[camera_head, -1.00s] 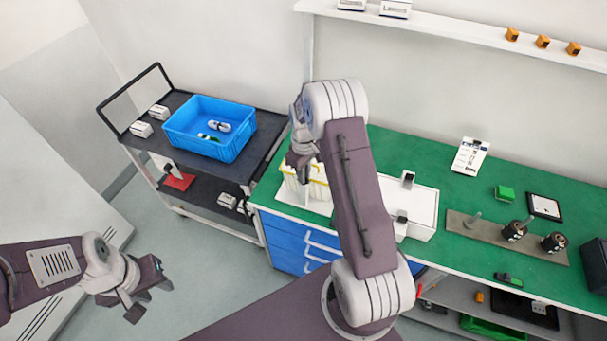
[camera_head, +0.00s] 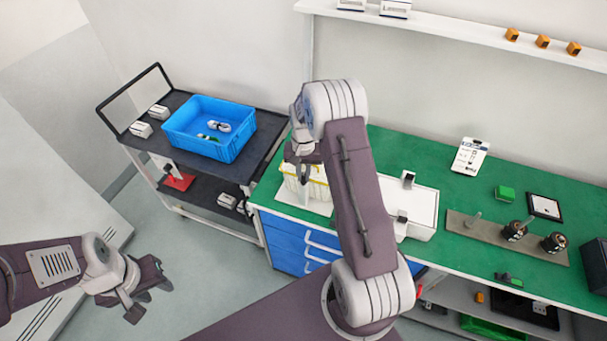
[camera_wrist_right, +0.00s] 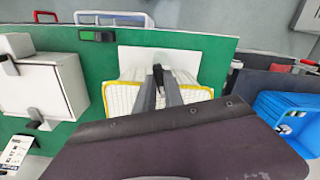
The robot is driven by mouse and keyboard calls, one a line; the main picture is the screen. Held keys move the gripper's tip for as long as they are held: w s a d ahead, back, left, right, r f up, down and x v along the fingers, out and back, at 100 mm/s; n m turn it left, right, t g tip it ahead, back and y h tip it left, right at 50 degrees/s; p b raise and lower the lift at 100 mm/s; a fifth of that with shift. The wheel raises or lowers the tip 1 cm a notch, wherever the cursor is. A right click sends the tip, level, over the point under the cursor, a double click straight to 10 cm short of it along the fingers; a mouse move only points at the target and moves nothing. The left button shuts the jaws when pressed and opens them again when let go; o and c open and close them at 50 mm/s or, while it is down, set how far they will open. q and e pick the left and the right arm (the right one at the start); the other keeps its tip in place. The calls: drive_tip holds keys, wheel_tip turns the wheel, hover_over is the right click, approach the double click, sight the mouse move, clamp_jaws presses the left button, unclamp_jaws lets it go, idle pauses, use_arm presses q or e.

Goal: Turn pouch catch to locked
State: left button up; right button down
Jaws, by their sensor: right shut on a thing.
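The pouch (camera_head: 316,188) is cream-white with yellow trim and stands on a white base plate at the left end of the green bench. It also shows in the right wrist view (camera_wrist_right: 118,99), partly covered by my gripper. My right gripper (camera_head: 304,178) is over the pouch. In the right wrist view its two fingers (camera_wrist_right: 158,84) are shut on a small dark piece (camera_wrist_right: 157,73), which looks like the pouch catch. The fingers hide most of it, so its setting cannot be read. My left gripper (camera_head: 150,298) is open and empty over the floor.
A white box (camera_head: 424,211) with dark latches stands right of the pouch. A blue crate (camera_head: 243,140) sits on the dark cart to the left. A plate with knobs (camera_head: 482,231) lies further right. Green bench surface is clear behind the white box.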

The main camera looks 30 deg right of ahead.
sight(304, 178)
drive_tip(key=shift+s+f+m, duration=0.1)
drive_tip(key=shift+m, duration=1.8)
drive_tip(key=c, duration=1.4)
unclamp_jaws()
drive_tip(key=shift+c, duration=0.2)
drive_tip(key=shift+r, duration=0.35)
wheel_tip(304, 178, up, 8)
drive_tip(key=b, duration=0.1)
drive_tip(key=shift+r, duration=0.2)
